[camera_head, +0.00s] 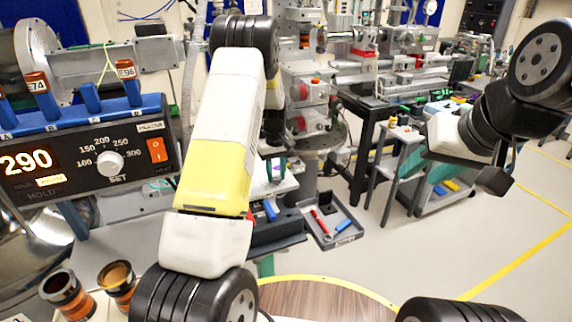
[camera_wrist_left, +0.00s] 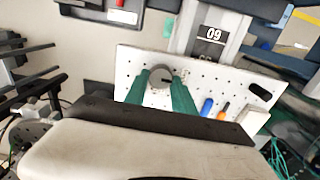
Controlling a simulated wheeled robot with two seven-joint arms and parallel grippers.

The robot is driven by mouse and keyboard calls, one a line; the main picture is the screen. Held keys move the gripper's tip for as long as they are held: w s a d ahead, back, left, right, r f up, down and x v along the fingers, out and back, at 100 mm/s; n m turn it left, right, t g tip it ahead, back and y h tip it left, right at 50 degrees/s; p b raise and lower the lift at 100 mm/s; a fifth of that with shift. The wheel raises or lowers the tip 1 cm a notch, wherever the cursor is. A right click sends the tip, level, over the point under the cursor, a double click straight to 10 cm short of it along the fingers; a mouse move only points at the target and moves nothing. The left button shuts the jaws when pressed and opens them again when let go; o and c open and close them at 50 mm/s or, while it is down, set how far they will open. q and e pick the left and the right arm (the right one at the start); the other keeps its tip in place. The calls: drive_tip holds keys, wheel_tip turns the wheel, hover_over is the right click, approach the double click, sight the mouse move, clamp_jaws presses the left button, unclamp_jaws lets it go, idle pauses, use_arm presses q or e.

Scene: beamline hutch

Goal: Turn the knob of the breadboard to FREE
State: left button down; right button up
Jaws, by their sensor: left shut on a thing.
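The breadboard (camera_wrist_left: 230,85) is a white perforated plate in the left wrist view. Its round grey knob (camera_wrist_left: 160,72) has a dark mark on its face; no lettering beside it is readable. My left gripper (camera_wrist_left: 160,79) has its two green fingers shut on the knob, one on each side. In the head view my left arm hides the knob and most of the board; a pale strip of board (camera_head: 283,186) shows behind the arm. My right gripper (camera_head: 425,172) hangs at the right, away from the board, its teal fingers apart and empty.
A blue item (camera_wrist_left: 207,106), an orange item (camera_wrist_left: 223,110) and a white block (camera_wrist_left: 254,121) are near the board's edge. A "09" sign (camera_wrist_left: 213,35) stands behind it. A grey tray (camera_head: 348,232) with tools is beside it. A heater controller (camera_head: 85,160) and cups stand at left.

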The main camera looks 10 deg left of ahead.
sight(276, 176)
idle(0.4)
use_arm(q)
drive_tip(key=c, duration=1)
unclamp_jaws()
drive_tip(key=shift+c, duration=0.2)
drive_tip(key=shift+r, duration=0.15)
wheel_tip(276, 176, up, 8)
drive_tip(key=shift+f, duration=0.2)
